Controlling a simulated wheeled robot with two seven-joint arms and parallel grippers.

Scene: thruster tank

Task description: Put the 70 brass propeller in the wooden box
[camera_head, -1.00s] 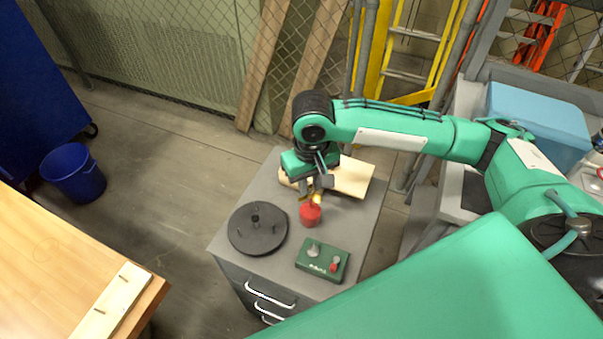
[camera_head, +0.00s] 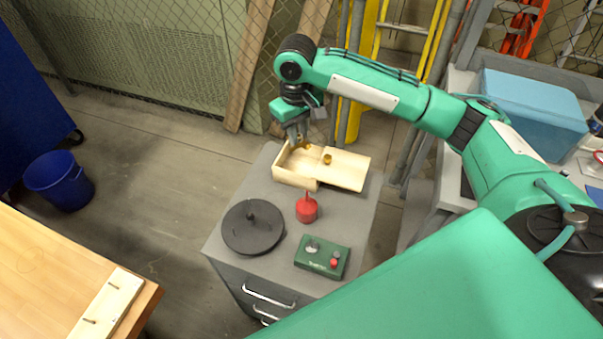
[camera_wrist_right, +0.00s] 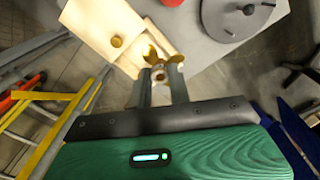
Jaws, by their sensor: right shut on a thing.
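My right gripper (camera_head: 298,138) is shut on the brass propeller (camera_head: 306,147) and holds it over the open left part of the wooden box (camera_head: 294,181). The right wrist view shows the gold propeller (camera_wrist_right: 152,51) at the tips of the gripper (camera_wrist_right: 160,78), with the pale box interior beside it. The box's flat wooden lid (camera_head: 346,174) covers the right part and carries a small brass knob (camera_head: 327,158). I cannot tell whether the propeller touches the box. The number 70 is not readable. My left gripper is out of view.
On the grey cabinet (camera_head: 228,201) stand a red oil-can-like object (camera_head: 306,209), a dark round plate with a post (camera_head: 253,227) and a green control box (camera_head: 322,257). A wooden table (camera_head: 40,270) is at lower left, a blue bucket (camera_head: 60,182) behind it.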

